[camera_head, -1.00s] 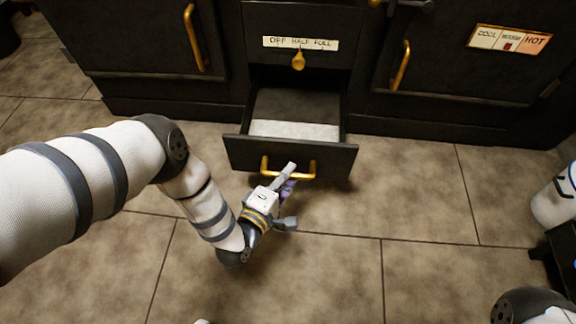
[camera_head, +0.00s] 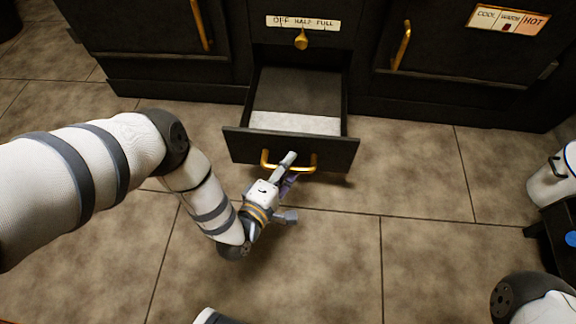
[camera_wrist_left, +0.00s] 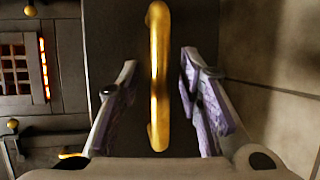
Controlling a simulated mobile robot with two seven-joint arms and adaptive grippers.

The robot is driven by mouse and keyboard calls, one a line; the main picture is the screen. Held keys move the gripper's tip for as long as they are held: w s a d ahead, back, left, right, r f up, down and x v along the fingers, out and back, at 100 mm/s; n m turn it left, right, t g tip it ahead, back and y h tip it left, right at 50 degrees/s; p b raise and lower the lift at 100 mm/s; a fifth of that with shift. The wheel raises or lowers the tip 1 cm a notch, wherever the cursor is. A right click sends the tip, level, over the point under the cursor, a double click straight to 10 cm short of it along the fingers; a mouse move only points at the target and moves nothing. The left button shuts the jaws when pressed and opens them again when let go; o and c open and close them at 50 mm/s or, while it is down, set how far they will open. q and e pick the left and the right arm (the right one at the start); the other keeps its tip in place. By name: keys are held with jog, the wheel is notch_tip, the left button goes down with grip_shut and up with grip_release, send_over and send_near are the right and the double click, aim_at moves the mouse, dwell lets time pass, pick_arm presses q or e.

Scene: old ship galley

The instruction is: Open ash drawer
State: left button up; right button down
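The ash drawer (camera_head: 235,146) is a dark drawer low in the stove, pulled well out. Its inside shows a pale grey-white layer (camera_head: 295,122). A brass bar handle (camera_head: 306,168) is on its front. My left gripper (camera_head: 287,174) is at this handle, in front of the drawer. In the left wrist view the handle (camera_wrist_left: 158,75) stands between the two purple-padded fingers, with a gap on each side. The left gripper is open. My right gripper is out of view; only part of that arm shows at the lower right.
The dark stove has a brass knob (camera_head: 301,40) under a label plate (camera_head: 303,22), and doors with brass handles on both sides. A white object (camera_head: 556,178) stands at the right edge by a dark stand. The tiled floor (camera_head: 420,260) before the drawer is clear.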

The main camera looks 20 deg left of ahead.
pick_arm(q)
jog(key=v, duration=1.2)
